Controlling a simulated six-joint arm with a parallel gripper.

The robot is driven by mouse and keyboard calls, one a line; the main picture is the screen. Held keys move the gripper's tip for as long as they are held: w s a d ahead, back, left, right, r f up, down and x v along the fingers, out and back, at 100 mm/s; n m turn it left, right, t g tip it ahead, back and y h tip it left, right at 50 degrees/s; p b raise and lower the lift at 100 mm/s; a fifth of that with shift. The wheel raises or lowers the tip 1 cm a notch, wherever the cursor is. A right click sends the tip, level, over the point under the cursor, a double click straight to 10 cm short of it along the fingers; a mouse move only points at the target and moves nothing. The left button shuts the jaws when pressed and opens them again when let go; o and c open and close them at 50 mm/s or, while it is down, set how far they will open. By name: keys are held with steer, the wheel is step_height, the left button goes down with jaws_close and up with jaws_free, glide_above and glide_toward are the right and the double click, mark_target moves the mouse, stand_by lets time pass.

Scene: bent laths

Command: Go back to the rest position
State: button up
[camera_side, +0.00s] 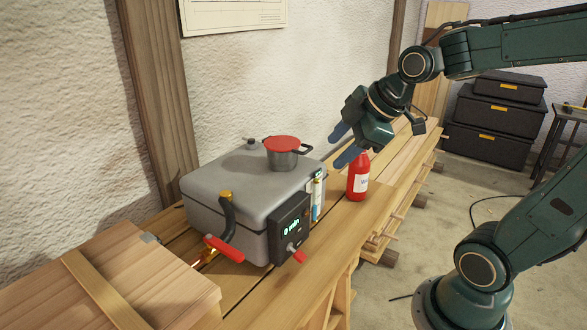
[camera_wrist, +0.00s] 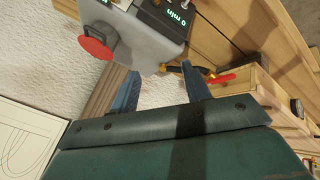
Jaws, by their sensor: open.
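My gripper (camera_side: 343,146) is open and empty. In the side view it hangs in the air at the upper middle, above and to the right of the grey box, close above the red bottle (camera_side: 358,178). Its two blue fingers also show in the wrist view (camera_wrist: 161,92), spread apart with nothing between them. The grey steam box (camera_side: 235,190) stands on the wooden bench with its lid down. A small pot with a red lid (camera_side: 283,152) sits on top of it. The box's display (camera_wrist: 178,18) reads "0 min" in the wrist view.
A wooden box (camera_side: 130,280) stands at the front left of the bench (camera_side: 290,300). The rough white wall (camera_side: 250,80) rises behind. Dark cases (camera_side: 495,120) are stacked at the back right.

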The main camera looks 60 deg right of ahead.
steer(key=s+a+m+g, duration=0.1)
steer(key=s+a+m, duration=0.3)
steer(key=s+m, duration=0.5)
steer(key=shift+s+a+f, duration=0.25)
steer(key=shift+s+a, duration=0.05)
steer(key=shift+s, duration=0.85)
